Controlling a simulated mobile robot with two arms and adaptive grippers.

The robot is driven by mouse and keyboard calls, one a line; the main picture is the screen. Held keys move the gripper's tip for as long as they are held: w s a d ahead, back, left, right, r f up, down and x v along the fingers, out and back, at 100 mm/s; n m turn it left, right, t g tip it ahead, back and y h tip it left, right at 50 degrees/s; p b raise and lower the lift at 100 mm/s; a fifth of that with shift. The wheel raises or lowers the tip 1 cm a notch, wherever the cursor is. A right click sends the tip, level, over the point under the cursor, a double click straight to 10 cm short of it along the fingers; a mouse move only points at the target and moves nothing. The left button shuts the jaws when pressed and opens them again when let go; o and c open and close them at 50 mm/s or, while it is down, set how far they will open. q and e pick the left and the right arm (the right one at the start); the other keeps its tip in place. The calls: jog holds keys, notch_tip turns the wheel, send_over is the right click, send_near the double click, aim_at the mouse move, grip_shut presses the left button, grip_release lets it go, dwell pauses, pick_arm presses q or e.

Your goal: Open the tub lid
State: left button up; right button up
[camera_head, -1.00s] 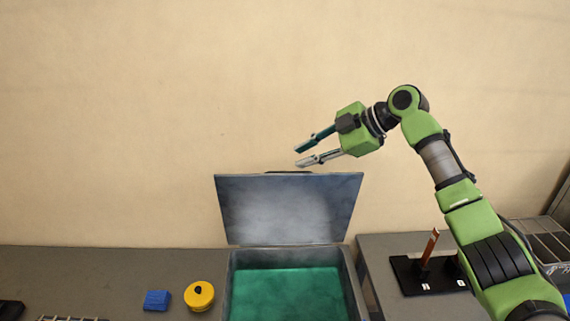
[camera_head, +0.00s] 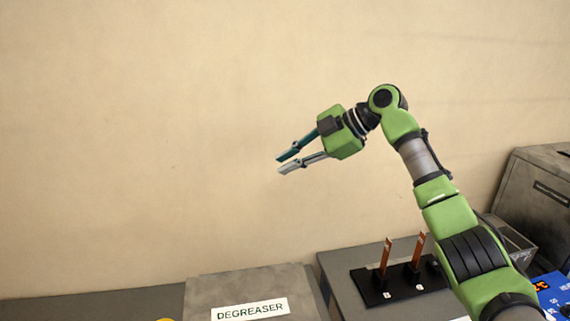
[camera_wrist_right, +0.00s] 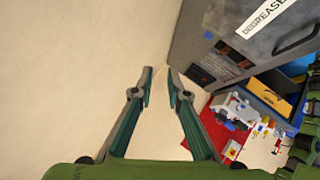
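The grey tub lid (camera_head: 215,291) lies flat and shut at the bottom of the head view, with a white DEGREASER label (camera_head: 249,309). Its near part is cut off by the picture edge. In the right wrist view a grey panel (camera_wrist_right: 215,25) with the same label and a dark handle (camera_wrist_right: 297,40) shows at upper right. My right gripper (camera_head: 282,163) is open and empty, in front of the wall and above the lid, apart from it. Its two parted fingers also show in the wrist view (camera_wrist_right: 158,70). My left gripper is not in view.
A black stand (camera_head: 398,287) with two upright copper bars is on the bench right of the tub. A grey box (camera_head: 538,200) stands farther right, with a blue device (camera_head: 556,297) at the edge. The beige wall (camera_head: 150,150) is behind. A yellow object (camera_head: 165,319) barely shows.

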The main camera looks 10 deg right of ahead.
jog(key=v, duration=1.1)
jog(key=shift+r, duration=0.25)
jog(key=shift+d, duration=0.15)
